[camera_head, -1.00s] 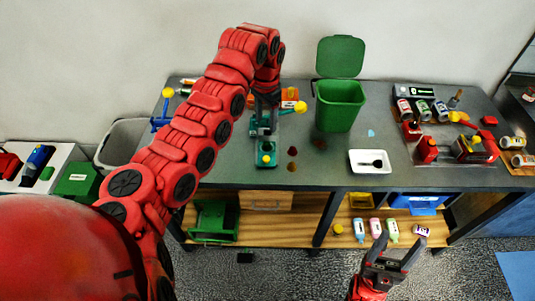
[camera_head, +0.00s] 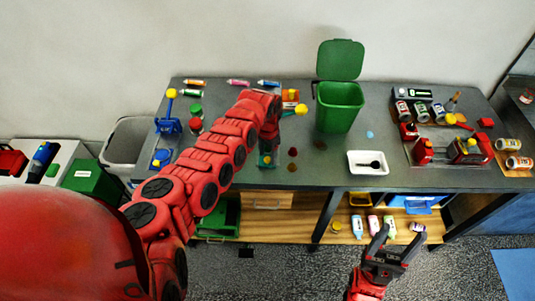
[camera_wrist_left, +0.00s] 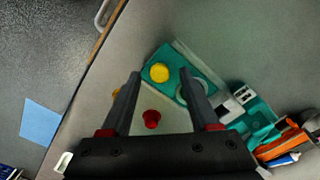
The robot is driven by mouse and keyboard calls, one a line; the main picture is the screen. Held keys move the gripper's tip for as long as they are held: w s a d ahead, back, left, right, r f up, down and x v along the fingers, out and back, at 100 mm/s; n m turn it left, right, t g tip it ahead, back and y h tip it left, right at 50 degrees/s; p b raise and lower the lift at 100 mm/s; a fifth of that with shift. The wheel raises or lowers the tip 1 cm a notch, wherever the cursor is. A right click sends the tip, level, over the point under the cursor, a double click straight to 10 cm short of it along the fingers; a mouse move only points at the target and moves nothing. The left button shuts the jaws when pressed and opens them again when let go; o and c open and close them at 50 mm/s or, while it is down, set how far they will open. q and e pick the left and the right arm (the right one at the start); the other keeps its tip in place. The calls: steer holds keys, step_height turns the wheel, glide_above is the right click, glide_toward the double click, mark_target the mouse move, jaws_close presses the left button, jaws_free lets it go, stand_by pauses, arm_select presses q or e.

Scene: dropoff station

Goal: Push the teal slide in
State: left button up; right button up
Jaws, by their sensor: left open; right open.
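A teal device with a yellow round knob (camera_wrist_left: 159,72) shows between my left fingertips in the left wrist view. Its teal plate (camera_wrist_left: 180,56) runs back to a grey and white middle part and another teal part (camera_wrist_left: 262,120). In the head view only its teal front end (camera_head: 266,164) shows; my left arm hides the rest. I cannot tell which teal part slides. My left gripper (camera_wrist_left: 161,74) is open and empty, its fingers reaching over the device's knob end; I cannot tell whether they touch it. My right gripper (camera_head: 402,234) is open and empty in front of the table.
A green bin (camera_head: 340,105) with its lid up and a white tray (camera_head: 367,169) with a black spoon stand to the right. A blue stand with a yellow ball (camera_head: 171,93) is at left. An orange holder (camera_wrist_left: 282,143) sits beside the device.

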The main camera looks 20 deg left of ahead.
arm_select(q)
steer(key=shift+f, duration=0.35)
jaws_close()
stand_by(1.2)
